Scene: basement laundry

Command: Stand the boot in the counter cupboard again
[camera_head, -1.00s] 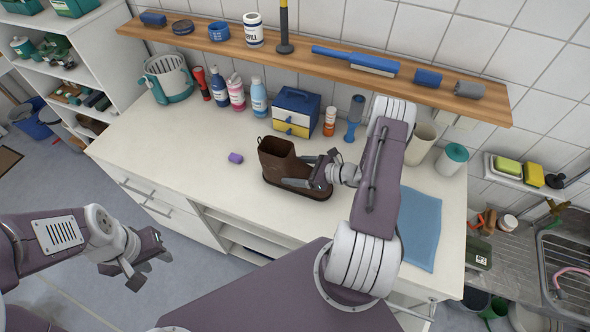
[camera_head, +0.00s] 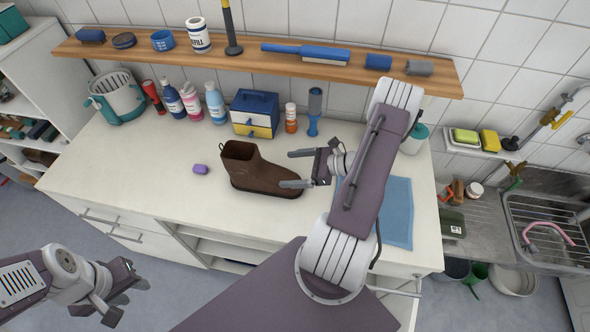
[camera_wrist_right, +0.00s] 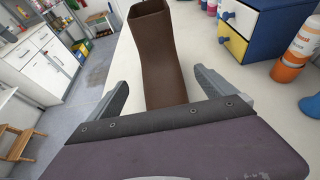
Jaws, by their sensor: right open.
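The brown boot (camera_head: 262,176) stands upright on the white counter, its shaft at the left and its toe to the right. My right gripper (camera_head: 299,168) is open at the toe side, with one finger on the far side and one at the near side. In the right wrist view the boot (camera_wrist_right: 160,60) shows between the spread fingers, with gaps on both sides. My left gripper (camera_head: 126,298) is open and empty, low in front of the counter. Below the countertop is an open shelved compartment (camera_head: 222,248); I cannot tell whether it is the cupboard meant.
A blue cloth (camera_head: 390,212) lies right. A wooden shelf (camera_head: 370,78) hangs above. The counter's front left is clear.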

